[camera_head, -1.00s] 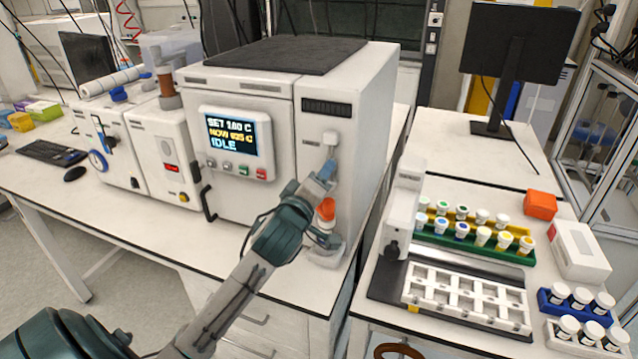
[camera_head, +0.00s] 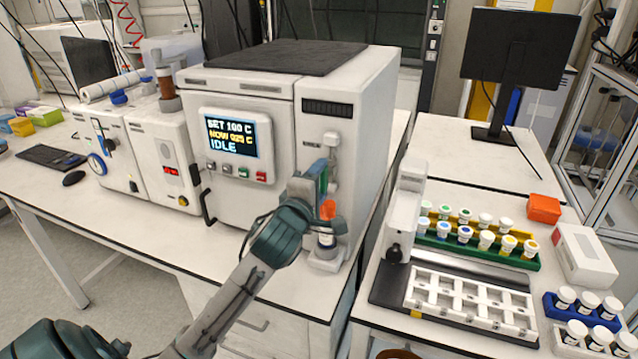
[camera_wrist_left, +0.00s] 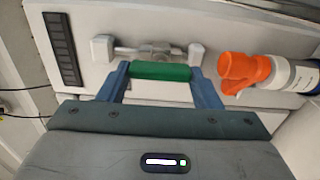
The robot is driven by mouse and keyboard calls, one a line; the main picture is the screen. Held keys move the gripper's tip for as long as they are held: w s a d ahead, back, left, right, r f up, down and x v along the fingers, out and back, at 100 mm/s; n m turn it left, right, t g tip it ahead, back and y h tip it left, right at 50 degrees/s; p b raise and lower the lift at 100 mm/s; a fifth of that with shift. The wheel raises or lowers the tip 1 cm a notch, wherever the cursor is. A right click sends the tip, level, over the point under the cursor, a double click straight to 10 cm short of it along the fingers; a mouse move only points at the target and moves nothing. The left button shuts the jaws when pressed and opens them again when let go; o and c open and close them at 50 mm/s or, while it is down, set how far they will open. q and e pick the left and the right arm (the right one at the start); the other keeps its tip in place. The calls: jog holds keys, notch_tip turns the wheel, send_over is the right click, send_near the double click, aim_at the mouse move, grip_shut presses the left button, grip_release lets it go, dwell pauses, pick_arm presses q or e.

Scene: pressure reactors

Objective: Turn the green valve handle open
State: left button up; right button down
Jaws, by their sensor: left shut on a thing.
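The green valve handle (camera_wrist_left: 160,71) lies between the two blue fingers of my left gripper (camera_wrist_left: 160,75) in the left wrist view. The gripper is shut on its two ends. The handle lies roughly in line with the metal pipe (camera_wrist_left: 130,50) behind it, which runs between two white fittings. In the head view my left gripper (camera_head: 322,178) is at the right front panel of the white reactor (camera_head: 370,130), and only a sliver of green shows. A white fitting (camera_head: 331,140) shows above it. My right gripper is out of view.
An orange-topped bottle (camera_head: 326,240) stands just below my left gripper; its orange top (camera_wrist_left: 243,70) is close to the right finger in the wrist view. The reactor display (camera_head: 231,136) reads IDLE. A vial rack (camera_head: 475,250) and white tray stand on the right table.

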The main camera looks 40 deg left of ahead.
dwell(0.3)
pick_arm(q)
jog(key=o, duration=1)
jog(key=p+v, duration=0.5)
jog(key=v, duration=0.5)
jog(key=shift+s, duration=0.35)
